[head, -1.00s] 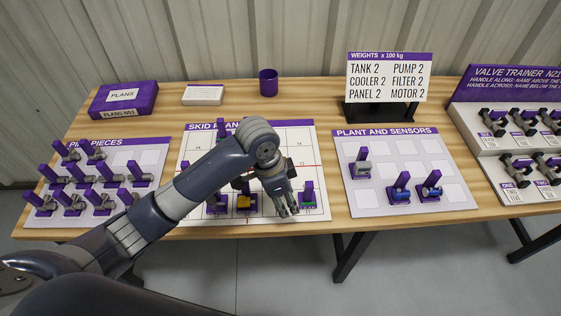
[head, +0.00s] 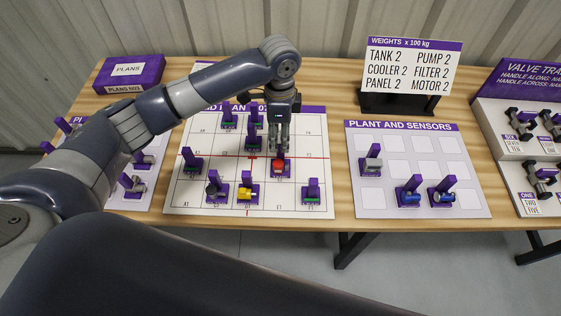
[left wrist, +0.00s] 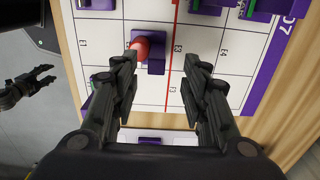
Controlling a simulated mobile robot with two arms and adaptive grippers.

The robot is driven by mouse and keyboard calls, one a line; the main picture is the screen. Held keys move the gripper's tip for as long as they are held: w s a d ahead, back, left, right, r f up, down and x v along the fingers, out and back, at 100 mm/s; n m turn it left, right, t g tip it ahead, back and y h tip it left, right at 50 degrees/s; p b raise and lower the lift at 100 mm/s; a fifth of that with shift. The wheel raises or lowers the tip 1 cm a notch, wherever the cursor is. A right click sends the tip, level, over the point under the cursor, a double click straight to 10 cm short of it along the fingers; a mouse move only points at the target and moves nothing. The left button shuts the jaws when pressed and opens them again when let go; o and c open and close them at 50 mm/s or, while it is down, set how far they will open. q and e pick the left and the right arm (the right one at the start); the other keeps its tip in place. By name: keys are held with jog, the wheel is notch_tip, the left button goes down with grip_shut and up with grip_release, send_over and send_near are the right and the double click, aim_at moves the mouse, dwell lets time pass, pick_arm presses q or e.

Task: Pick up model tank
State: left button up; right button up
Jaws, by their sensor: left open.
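A red rounded piece on a purple base (head: 280,166) stands on the skid plan board (head: 229,172); I take it for the model tank, though no label on it is readable. It also shows in the left wrist view (left wrist: 148,45), just beyond my fingers. My left gripper (head: 280,143) is open, pointing down at the piece's far side and partly covering it. In the left wrist view its two fingers (left wrist: 162,68) are spread and empty, with the piece nearer the left finger. My right gripper (left wrist: 46,77) shows at the left, apart from the board, fingers parted and empty.
Several pieces stand around it on the same board, including a yellow one (head: 245,193) and a green one (head: 311,199). The plant and sensors board (head: 410,142) lies to the right. A weights sign (head: 409,73) stands behind it. My left arm covers much of the left board.

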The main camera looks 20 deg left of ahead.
aim_at(280, 146)
pick_arm(q)
jog(key=f, duration=0.2)
jog(key=f+p, duration=0.1)
jog(key=f, duration=0.1)
jog(key=shift+s+d+f, duration=0.15)
jog(key=shift+s, duration=0.05)
jog(key=shift+f+p, duration=0.3)
jog(key=shift+f, duration=0.25)
grip_shut()
